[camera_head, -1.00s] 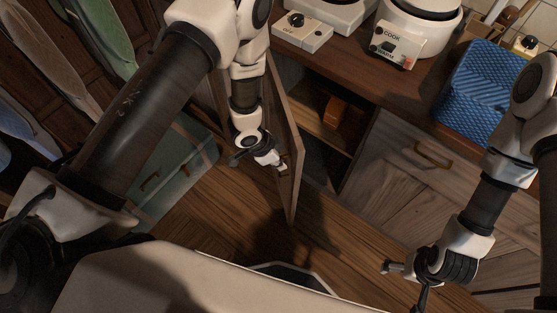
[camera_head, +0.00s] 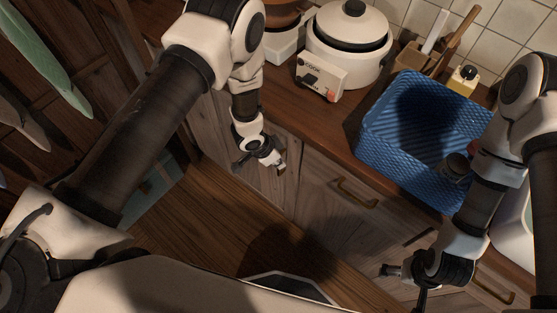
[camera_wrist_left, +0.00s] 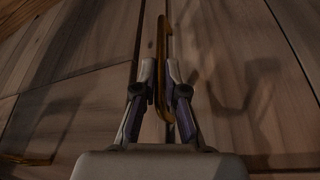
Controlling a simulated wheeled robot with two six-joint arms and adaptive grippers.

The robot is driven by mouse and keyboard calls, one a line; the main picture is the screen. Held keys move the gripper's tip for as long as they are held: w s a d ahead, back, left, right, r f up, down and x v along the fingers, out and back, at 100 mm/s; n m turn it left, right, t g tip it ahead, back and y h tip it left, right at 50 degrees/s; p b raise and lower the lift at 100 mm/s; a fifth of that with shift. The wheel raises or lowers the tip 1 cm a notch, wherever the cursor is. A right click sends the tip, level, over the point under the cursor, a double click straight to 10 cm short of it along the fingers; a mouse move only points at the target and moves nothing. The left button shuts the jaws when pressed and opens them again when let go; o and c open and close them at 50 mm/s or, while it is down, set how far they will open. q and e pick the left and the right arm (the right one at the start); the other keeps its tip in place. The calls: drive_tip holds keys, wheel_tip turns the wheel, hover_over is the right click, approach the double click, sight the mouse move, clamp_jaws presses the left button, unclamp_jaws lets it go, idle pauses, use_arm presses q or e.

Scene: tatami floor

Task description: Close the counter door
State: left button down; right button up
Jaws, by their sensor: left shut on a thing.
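The counter door (camera_head: 267,185) is a grey wooden panel under the counter's edge in the head view. It looks flush or nearly flush with the cabinet front; no open interior shows. My left gripper (camera_head: 279,167) is at the door's front near its right edge. In the left wrist view the left gripper (camera_wrist_left: 160,88) is shut on the upright brass handle (camera_wrist_left: 161,45), with a dark seam beside it. My right gripper (camera_head: 390,270) is low at the right, apart from the door; its finger opening is too small to judge.
On the wooden counter (camera_head: 315,140) stand a white rice cooker (camera_head: 345,50) and a blue woven basket (camera_head: 385,150). A neighbouring cabinet front has a brass handle (camera_head: 355,192).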

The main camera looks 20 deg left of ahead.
use_arm(q)
drive_tip(key=shift+w+d, duration=0.15)
drive_tip(key=shift+w, duration=0.15)
drive_tip(key=c, duration=1.3)
unclamp_jaws()
drive_tip(key=shift+d, duration=0.1)
drive_tip(key=shift+o, duration=0.3)
drive_tip(key=shift+w+d, duration=0.15)
drive_tip(key=v, duration=1.2)
